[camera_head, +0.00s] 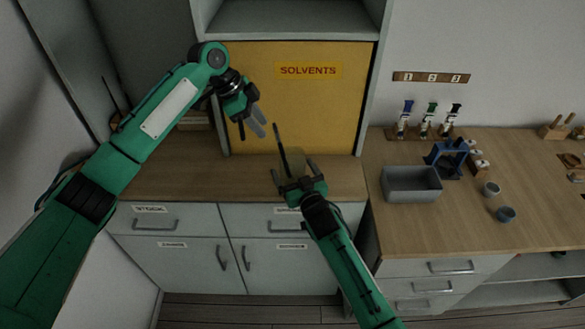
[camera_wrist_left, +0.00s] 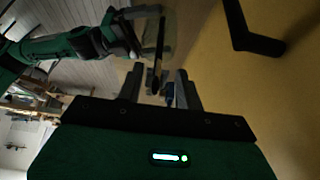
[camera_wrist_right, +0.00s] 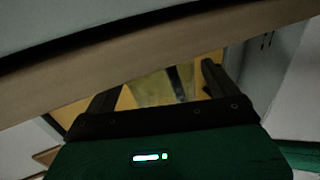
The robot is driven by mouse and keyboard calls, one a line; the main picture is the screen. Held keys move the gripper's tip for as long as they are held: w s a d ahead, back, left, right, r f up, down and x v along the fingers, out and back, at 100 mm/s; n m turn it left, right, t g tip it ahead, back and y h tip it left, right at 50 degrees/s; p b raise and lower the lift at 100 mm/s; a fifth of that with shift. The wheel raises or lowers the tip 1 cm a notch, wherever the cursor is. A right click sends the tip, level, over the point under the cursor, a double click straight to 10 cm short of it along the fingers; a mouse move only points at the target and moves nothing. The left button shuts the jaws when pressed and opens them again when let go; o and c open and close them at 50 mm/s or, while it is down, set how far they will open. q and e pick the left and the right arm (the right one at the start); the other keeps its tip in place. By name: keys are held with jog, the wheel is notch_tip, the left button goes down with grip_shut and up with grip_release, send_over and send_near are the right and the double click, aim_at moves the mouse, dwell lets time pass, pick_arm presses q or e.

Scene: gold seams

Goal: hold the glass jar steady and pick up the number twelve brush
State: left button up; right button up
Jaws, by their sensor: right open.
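The glass jar (camera_head: 292,160) is small, see-through and hard to make out, near the front of the wooden counter. A dark thin brush (camera_head: 280,143) stands up from it, leaning slightly; no number is legible. My right gripper (camera_head: 293,180) is open in front of the jar. In the right wrist view the jar (camera_wrist_right: 150,90) shows between the parted fingers; contact cannot be told. My left gripper (camera_head: 257,122) is open and empty, above and left of the jar. In the left wrist view the brush (camera_wrist_left: 159,42) shows beyond its fingers, partly in line with the gap.
A yellow solvents cabinet (camera_head: 318,95) stands close behind both grippers. On the right counter (camera_head: 430,225) are a grey bin (camera_head: 411,184), a blue stand (camera_head: 447,158), small cups and a rack of brushes or tubes (camera_head: 429,122). Drawers lie below the counters.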

jog(key=shift+x, duration=0.75)
jog(key=c, duration=1.2)
